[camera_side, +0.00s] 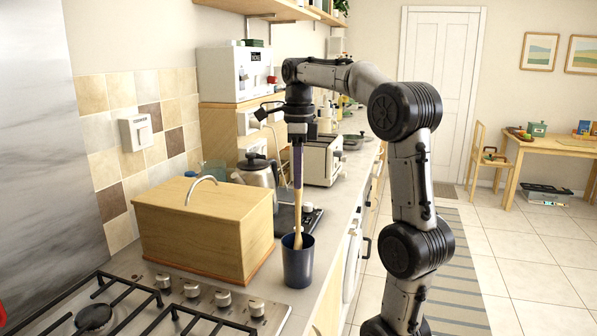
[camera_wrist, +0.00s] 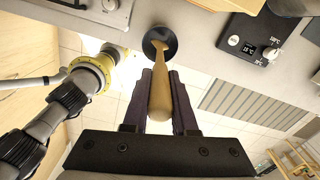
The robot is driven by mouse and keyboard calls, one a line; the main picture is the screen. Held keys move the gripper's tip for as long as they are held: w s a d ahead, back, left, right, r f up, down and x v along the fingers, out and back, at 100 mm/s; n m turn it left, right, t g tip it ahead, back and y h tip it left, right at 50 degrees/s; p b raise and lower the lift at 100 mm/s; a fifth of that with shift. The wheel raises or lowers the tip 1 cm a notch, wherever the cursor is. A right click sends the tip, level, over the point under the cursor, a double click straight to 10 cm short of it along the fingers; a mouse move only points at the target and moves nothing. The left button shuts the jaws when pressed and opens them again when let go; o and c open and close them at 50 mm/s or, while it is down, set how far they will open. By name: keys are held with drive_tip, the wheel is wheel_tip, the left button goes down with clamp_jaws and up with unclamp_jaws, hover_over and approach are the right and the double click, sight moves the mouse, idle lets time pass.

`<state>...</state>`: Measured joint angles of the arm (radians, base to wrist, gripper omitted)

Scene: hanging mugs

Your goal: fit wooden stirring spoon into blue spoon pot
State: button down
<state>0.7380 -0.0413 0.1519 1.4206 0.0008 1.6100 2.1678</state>
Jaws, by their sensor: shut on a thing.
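The wooden stirring spoon (camera_side: 297,218) hangs nearly upright below my gripper (camera_side: 297,186). In the wrist view, the spoon (camera_wrist: 160,98) runs between the two dark fingers of my gripper (camera_wrist: 161,76), which are shut on it. The dark blue spoon pot (camera_side: 298,267) stands upright on the counter, directly below. The spoon's lower end overlaps the pot's mouth in the side view. The wrist view also shows that end over the opening of the pot (camera_wrist: 151,35). How deep it reaches is unclear, and the pot's inside is mostly hidden.
A wooden bread box (camera_side: 190,228) stands left of the pot, and a gas hob (camera_side: 150,305) lies in front. The counter's edge is close on the pot's right.

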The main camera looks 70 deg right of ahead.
sight(298, 194)
drive_tip(key=shift+f, duration=3.4)
drive_tip(key=c, duration=0.6)
unclamp_jaws()
drive_tip(key=shift+c, duration=0.2)
wheel_tip(298, 194, up, 14)
drive_tip(key=shift+f, duration=0.15)
